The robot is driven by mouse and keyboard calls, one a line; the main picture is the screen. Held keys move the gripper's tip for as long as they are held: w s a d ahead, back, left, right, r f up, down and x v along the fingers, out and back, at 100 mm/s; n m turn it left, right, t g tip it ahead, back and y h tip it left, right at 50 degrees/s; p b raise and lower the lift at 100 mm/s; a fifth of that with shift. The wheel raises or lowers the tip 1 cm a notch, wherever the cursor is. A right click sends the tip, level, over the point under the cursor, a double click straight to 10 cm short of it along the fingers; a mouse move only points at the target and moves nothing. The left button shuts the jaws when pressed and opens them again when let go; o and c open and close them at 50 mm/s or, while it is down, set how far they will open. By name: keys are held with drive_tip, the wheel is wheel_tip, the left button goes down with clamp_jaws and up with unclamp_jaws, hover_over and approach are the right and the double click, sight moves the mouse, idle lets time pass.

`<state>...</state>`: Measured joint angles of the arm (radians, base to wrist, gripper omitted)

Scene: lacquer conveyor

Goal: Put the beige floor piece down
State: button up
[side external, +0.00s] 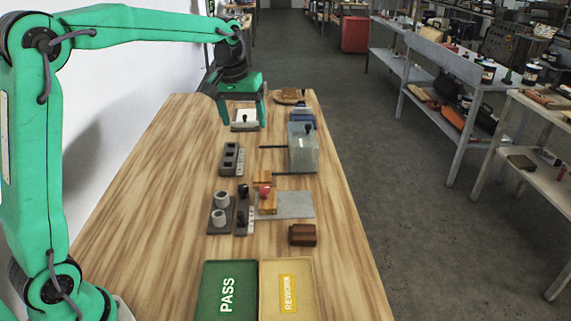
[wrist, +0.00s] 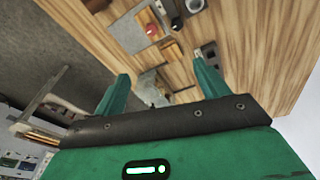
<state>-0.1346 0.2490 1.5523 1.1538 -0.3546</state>
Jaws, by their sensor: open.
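My gripper (side external: 244,122) is at the far part of the wooden table, pointing down, with its two green fingers apart. In the side view a pale, off-white to beige piece (side external: 245,116) shows between the fingers, on or just above a dark base. I cannot tell whether the fingers touch it, or surely that it is the floor piece. In the wrist view my gripper (wrist: 160,66) is open, and no pale piece is clearly visible between its fingertips.
A glassy box (side external: 303,150) stands to the right. Green PASS (side external: 207,300) and yellow REWORK (side external: 309,300) trays lie in front. The left tabletop is clear.

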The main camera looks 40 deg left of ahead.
drive_tip(key=s+d+r+m+t, duration=0.1)
drive_tip(key=s+d+r, duration=0.1)
drive_tip(key=s, duration=0.5)
drive_tip(key=s+d+r+m+t, duration=0.1)
drive_tip(key=s+d+m, duration=0.1)
drive_tip(key=s, duration=0.4)
drive_tip(key=s+d+f+m, duration=0.1)
drive_tip(key=s+f, duration=0.1)
drive_tip(key=s, duration=0.4)
drive_tip(key=s+d+f+m+t, duration=0.1)
drive_tip(key=s+f, duration=0.1)
drive_tip(key=s, duration=0.5)
drive_tip(key=shift+d+f+m, duration=0.25)
drive_tip(key=shift+f+m, duration=0.05)
